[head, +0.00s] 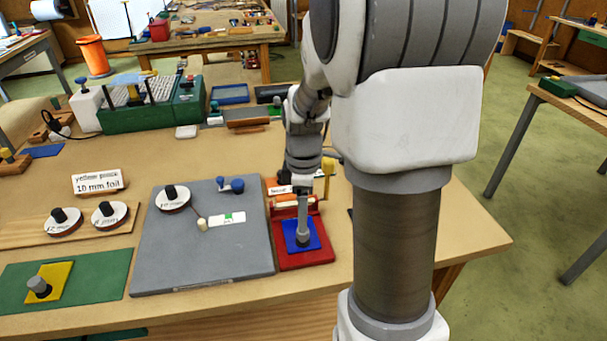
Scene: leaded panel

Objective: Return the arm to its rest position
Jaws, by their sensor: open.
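My arm comes down from the top right. My gripper (302,190) is small in the picture, above a red tray (310,262) at the bench's front right. The jaws are open, though the fingers are hard to make out. My arm hides part of the bench behind it.
Left of the tray lies a grey board (180,262) with a labelled spool and a blue knobbed piece. A green mat (100,268) holds a yellow square (58,277). A green machine (150,115) stands at the back. Free floor (480,270) shows at right.

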